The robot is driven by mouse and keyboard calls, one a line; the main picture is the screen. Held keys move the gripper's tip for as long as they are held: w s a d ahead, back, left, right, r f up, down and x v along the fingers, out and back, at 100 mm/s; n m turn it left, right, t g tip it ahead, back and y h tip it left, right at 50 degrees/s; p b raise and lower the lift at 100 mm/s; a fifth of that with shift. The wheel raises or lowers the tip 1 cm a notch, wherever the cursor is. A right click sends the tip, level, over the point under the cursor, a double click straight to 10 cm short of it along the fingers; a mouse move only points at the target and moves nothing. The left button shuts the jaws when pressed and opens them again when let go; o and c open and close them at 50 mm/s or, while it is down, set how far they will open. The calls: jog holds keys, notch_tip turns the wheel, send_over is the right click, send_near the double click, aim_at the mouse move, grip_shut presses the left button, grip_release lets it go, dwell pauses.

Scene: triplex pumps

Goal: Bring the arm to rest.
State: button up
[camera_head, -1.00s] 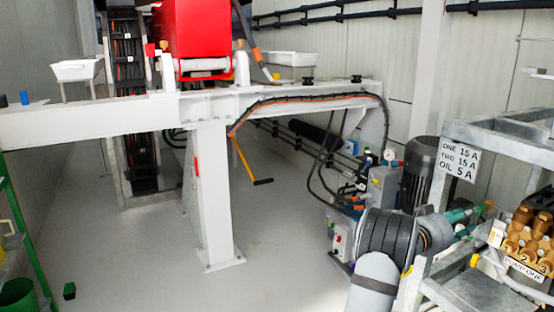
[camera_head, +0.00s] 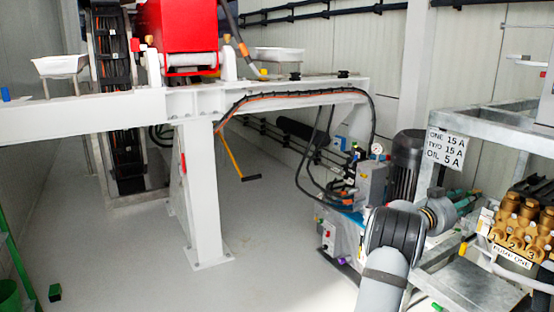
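My arm shows at the lower right in the head view, as a grey link (camera_head: 385,288) rising to a thick black and grey joint (camera_head: 395,232). Beyond the joint, a round grey section (camera_head: 438,214) points right, toward the pump frame. I cannot make out my gripper's fingers; no gripper is clearly visible. The arm stands in front of the machinery, and I cannot tell whether it touches anything.
Right of my arm is a grey metal frame (camera_head: 490,128) with a brass pump (camera_head: 520,220) labelled PUMP ONE. Behind it are a dark motor (camera_head: 405,165) and hoses. A white beam (camera_head: 205,200) stands mid-left. Grey floor (camera_head: 120,250) is open at left.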

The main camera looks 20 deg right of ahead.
jog(key=shift+s+a+f+m+b, duration=0.1)
jog(key=shift+a+m+b, duration=0.4)
jog(key=shift+m+b, duration=1.3)
jog(key=shift+a+f+m+b, duration=0.1)
jog(key=shift+a+m+b, duration=0.45)
jog(key=shift+m, duration=2.4)
jog(key=shift+s+a+m+b, duration=0.1)
jog(key=shift+a+m+b, duration=0.4)
jog(key=shift+m+b, duration=1.3)
jog(key=shift+m+p, duration=0.55)
jog(key=shift+p, duration=0.05)
